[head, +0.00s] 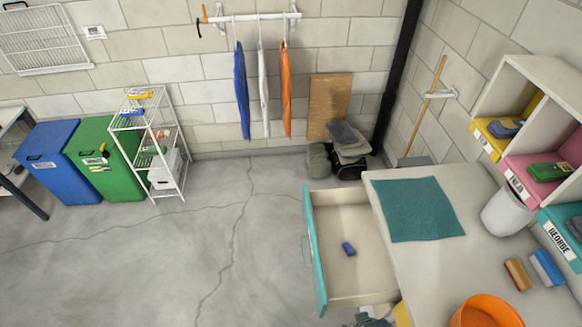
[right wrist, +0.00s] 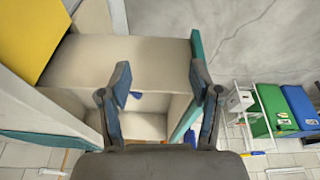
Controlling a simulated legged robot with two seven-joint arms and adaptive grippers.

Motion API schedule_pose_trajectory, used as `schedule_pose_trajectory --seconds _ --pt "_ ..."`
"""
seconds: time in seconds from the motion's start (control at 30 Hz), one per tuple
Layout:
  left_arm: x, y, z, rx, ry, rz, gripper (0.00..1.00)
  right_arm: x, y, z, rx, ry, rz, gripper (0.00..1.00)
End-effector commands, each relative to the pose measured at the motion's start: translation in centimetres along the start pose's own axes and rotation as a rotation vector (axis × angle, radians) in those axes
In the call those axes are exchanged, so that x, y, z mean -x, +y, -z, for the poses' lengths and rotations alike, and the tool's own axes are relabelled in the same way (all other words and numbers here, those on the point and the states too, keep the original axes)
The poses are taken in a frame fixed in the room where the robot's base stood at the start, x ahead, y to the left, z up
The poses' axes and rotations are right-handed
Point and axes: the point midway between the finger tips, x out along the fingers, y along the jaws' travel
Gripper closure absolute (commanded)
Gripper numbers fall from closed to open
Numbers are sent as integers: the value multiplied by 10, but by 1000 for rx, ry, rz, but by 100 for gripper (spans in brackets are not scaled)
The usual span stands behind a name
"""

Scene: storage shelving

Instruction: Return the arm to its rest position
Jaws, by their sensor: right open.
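My right gripper (right wrist: 161,88) is open and empty in the right wrist view, its two fingers apart in front of the open drawer. Part of it seems to show at the bottom edge of the head view (head: 375,318), by the drawer's near end. The drawer (head: 321,250) has a teal front and a pale inside, and is pulled out from the white workbench. A small blue block (head: 349,248) lies on its floor; a bit of blue shows behind a finger in the right wrist view (right wrist: 137,95). My left gripper is not in view.
The workbench (head: 480,240) carries a teal mat (head: 417,209), an orange bowl (head: 486,313), a white cup (head: 507,212) and small blocks. Cubbies with coloured bins (head: 492,138) stand at right. Green (head: 113,160) and blue bins and a white rack are at left. The floor between is clear.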

Motion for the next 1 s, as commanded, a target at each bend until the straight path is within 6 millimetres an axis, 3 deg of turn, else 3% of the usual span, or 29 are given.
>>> schedule_pose_trajectory --seconds 0.03,0.17,0.37,0.47,0.6,0.7,0.8,0.9,1.0 --pt "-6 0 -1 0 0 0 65 -21 -1 -5 1 -11 2 36" --pt "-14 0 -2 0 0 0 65 -71 -4 -16 3 -28 6 36" --pt "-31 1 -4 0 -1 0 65 -168 -9 -55 9 -66 13 36" --pt "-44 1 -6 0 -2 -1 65 -231 -13 -92 14 -93 17 36" --pt "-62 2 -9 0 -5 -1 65 -312 -17 -166 23 -135 22 36" --pt "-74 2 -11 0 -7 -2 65 -352 -20 -222 29 -162 25 36" --pt "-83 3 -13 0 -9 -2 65 -377 -21 -272 35 -185 27 36" --pt "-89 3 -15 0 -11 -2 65 -388 -21 -309 39 -201 29 36" --pt "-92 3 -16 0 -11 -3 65 -392 -20 -330 42 -208 29 36"
